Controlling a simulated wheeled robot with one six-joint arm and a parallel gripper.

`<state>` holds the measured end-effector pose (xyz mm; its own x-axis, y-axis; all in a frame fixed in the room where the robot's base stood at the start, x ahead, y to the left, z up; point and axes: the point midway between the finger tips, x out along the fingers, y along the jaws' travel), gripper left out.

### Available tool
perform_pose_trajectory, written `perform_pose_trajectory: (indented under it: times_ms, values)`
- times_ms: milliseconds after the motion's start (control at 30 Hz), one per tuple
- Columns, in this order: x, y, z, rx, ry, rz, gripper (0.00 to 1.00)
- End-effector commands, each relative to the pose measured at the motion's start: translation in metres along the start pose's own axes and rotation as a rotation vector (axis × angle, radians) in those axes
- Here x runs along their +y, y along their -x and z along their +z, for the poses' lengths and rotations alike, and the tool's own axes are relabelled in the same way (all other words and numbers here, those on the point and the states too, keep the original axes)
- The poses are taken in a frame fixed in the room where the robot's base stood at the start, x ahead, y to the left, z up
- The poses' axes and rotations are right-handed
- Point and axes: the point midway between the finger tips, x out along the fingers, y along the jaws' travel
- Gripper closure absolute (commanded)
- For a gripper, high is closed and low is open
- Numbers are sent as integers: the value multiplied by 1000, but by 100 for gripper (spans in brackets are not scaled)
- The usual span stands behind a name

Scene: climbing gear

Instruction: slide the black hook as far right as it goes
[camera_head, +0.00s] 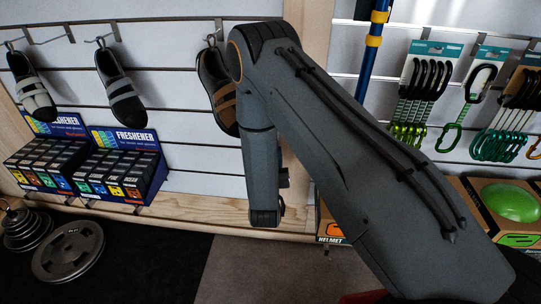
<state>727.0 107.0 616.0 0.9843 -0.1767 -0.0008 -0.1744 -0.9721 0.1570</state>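I cannot make out with certainty which hook is the black one. Thin hooks stick out of the slatted wall at the upper left: a left hook (11,44), a middle hook (101,41) and a right hook (211,39). A climbing shoe hangs from each, and the right shoe (215,88) is partly covered by my arm.
Weight plates (68,252) lie on the floor below. Carabiner sets (424,92) hang at right, above helmet boxes (513,207). A blue pole (371,50) stands beside my arm.

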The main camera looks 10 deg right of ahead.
Motion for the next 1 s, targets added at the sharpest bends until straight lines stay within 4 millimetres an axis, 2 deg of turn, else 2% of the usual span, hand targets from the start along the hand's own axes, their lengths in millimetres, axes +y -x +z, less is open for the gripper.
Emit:
perform_pose_trajectory:
  times_ms: [133, 233, 500, 633, 800, 1000]
  values:
    - [0, 2, 0, 0, 0, 0, 62]
    - [-1, 10, 0, -2, 1, -2, 62]
    - [-1, 54, 0, -2, 2, -4, 62]
    - [-1, 70, 0, -1, 1, -3, 62]
    - [0, 78, 0, -1, 1, -1, 62]
    - [0, 79, 0, 0, 0, -1, 62]
